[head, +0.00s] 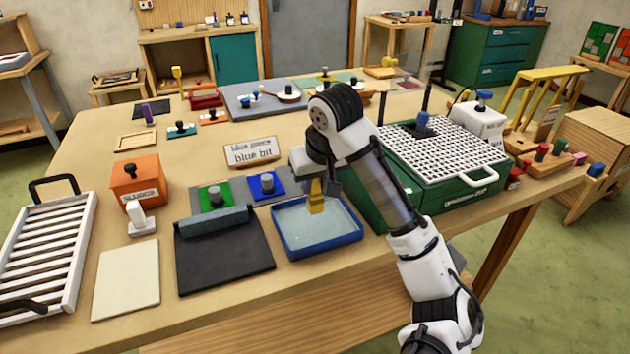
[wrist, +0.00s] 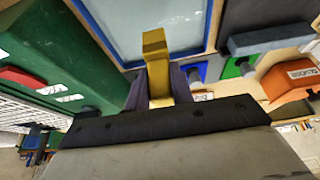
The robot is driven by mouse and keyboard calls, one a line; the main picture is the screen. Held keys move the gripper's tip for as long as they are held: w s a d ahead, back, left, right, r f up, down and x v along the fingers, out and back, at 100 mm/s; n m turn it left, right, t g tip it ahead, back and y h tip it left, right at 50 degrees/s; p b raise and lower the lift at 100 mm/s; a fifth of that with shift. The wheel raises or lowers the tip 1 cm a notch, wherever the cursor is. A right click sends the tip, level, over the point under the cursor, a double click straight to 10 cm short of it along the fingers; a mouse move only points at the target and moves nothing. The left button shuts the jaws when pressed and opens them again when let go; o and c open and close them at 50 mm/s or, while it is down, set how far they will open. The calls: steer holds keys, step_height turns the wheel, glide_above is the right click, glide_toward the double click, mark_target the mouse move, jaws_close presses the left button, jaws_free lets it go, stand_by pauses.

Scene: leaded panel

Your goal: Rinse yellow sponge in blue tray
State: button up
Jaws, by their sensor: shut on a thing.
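The yellow sponge (head: 316,198) is a narrow block held upright by my gripper (head: 317,184). It also shows in the wrist view (wrist: 156,60), between the two fingers of my gripper (wrist: 158,88). My gripper is shut on it and points down. The blue tray (head: 322,248) is a shallow blue-rimmed rectangle with a pale, watery inside, near the front edge of the table. The sponge is over the tray's back part in the head view. I cannot tell whether its lower end touches the water. The tray (wrist: 208,28) also shows beyond the sponge in the wrist view.
A green box with a white grid (head: 440,150) stands close right of the tray. A dark mat (head: 225,262) lies left of it.

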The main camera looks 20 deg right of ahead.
steer(key=shift+r, duration=0.15)
step_height(320, 180, up, 3)
steer(key=p, duration=0.4)
stand_by(0.4)
